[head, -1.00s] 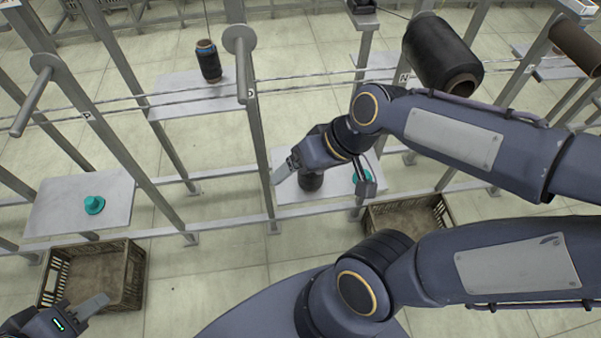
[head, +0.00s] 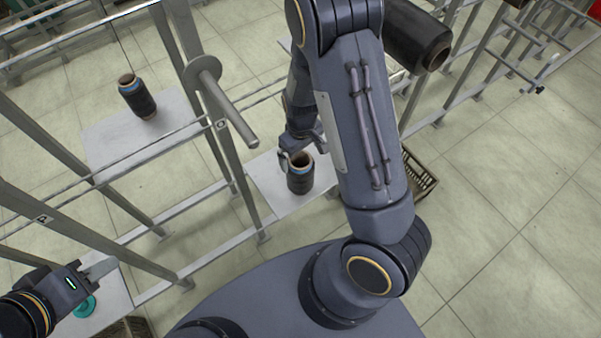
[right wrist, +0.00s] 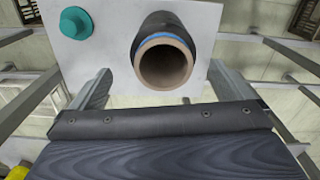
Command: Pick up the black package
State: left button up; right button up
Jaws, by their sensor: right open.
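The black package (head: 300,176) is a black wound bobbin with a brown tube core and a blue ring. It stands on a white plate (head: 262,180). My right gripper (head: 301,152) is at its top on the far side, partly hidden by my arm. In the right wrist view, the package (right wrist: 166,35) shows its open tube end between the two spread fingers, with gaps on both sides. The gripper (right wrist: 164,88) is open and holds nothing. My left gripper (head: 100,268) is at lower left over a teal piece; its opening is unclear.
Another black bobbin (head: 137,97) stands on a plate at left. A large black roll (head: 414,38) is at upper right. Metal posts and a peg (head: 230,110) stand nearby. A teal cone (right wrist: 76,23) sits beside the package. A brown crate (head: 420,178) is behind my right arm.

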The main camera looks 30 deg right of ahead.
send_over(300, 163)
jog(key=s+a, duration=0.2)
jog(key=s, duration=0.1)
jog(key=f, duration=0.5)
jog(key=shift+w+d+f, duration=0.1)
jog(key=shift+d+f, duration=0.05)
jog(key=shift+d, duration=0.1)
jog(key=shift+c, duration=0.3)
jog(key=c, duration=1.4)
